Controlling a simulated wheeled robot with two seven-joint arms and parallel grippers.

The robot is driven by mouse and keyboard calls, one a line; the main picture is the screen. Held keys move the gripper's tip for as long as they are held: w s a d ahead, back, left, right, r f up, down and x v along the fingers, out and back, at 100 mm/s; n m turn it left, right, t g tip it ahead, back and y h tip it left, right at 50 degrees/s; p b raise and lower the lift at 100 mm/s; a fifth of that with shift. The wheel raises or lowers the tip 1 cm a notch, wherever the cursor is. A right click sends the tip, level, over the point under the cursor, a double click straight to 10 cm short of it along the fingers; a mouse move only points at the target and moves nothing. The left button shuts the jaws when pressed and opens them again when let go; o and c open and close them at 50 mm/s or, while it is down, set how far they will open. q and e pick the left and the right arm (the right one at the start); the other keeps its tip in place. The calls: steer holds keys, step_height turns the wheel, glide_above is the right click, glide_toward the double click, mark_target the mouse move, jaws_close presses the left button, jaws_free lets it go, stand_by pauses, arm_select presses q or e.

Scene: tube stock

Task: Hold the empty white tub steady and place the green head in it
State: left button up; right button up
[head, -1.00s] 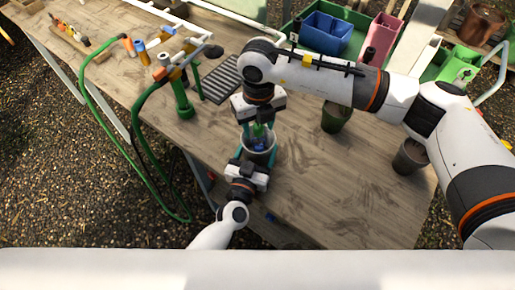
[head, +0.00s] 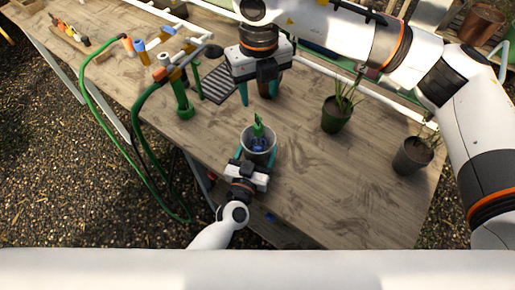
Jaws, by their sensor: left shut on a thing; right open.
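The white tub (head: 270,134) stands on the wooden table near its front edge. My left gripper (head: 257,160) is shut on the tub, with its teal fingers along the tub's sides. The green head (head: 258,127) is inside the tub, standing up above the rim, with a blue part (head: 259,144) low beside it. Its lower end is hidden by the tub wall. My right gripper (head: 259,95) is open and empty, above and behind the tub, apart from the green head.
A pipe stand with a green hose (head: 140,130) is on the left. A dark slotted tray (head: 221,82) lies behind.

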arm_select(q)
steer(key=o, duration=1.1)
steer(key=shift+c, duration=0.2)
steer(key=v, duration=1.2)
steer(key=shift+s, duration=0.15)
